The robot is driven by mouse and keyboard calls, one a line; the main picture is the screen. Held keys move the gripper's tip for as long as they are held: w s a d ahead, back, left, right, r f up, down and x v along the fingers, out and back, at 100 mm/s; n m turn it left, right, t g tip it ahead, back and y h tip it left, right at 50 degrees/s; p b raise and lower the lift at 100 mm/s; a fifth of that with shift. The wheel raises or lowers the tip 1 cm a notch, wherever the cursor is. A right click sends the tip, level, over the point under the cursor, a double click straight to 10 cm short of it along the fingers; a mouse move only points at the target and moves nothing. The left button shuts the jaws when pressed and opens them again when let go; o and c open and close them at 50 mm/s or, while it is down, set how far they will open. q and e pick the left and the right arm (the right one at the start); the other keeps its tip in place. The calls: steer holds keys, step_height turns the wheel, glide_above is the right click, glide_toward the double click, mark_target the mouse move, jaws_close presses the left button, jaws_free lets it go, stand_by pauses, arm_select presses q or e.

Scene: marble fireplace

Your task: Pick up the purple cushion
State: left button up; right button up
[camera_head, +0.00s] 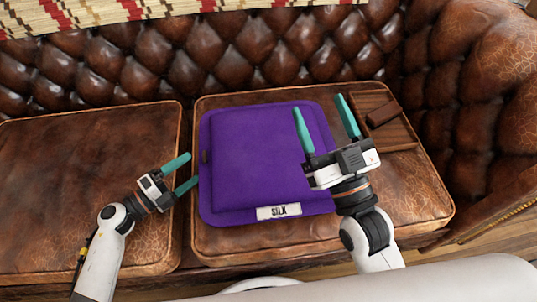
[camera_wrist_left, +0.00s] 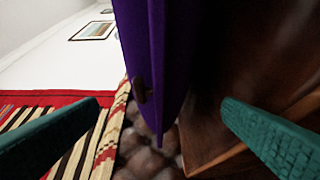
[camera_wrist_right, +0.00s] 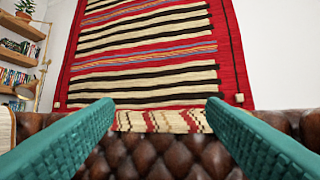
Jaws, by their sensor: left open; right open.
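The purple cushion (camera_head: 265,155) lies flat on the right seat of a brown leather sofa, with a white label reading "SILK" (camera_head: 279,212) on its front edge. My left gripper (camera_head: 186,171) is open at the cushion's left edge. In the left wrist view the cushion's edge (camera_wrist_left: 158,50) shows between the open teal fingers (camera_wrist_left: 165,125). My right gripper (camera_head: 325,120) is open and appears above the cushion's right side, hiding part of it. In the right wrist view nothing is between its fingers (camera_wrist_right: 160,105).
A brown slatted wooden tray (camera_head: 392,147) with a dark brown block (camera_head: 384,113) lies on the seat right of the cushion. The tufted backrest (camera_head: 230,60) stands behind, and the rolled armrest (camera_head: 495,110) at right. The left seat (camera_head: 75,165) is bare.

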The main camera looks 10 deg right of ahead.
mark_target(205, 159)
arm_select(q)
steer(key=shift+b+x, duration=0.5)
steer(key=shift+x, duration=2.6)
steer(key=shift+a, duration=0.1)
steer(key=c, duration=1.3)
steer(key=shift+r, duration=0.1)
steer(key=shift+c, duration=0.4)
arm_select(e)
steer(key=s+r+t, duration=0.2)
steer(key=r+t, duration=0.1)
steer(key=shift+s+d+r+y, duration=0.1)
steer(key=shift+s+r+y, duration=0.1)
steer(key=shift+y, duration=0.2)
arm_select(q)
steer(key=shift+r, duration=0.15)
arm_select(e)
steer(key=shift+w+f, duration=0.1)
steer(key=shift+w, duration=0.05)
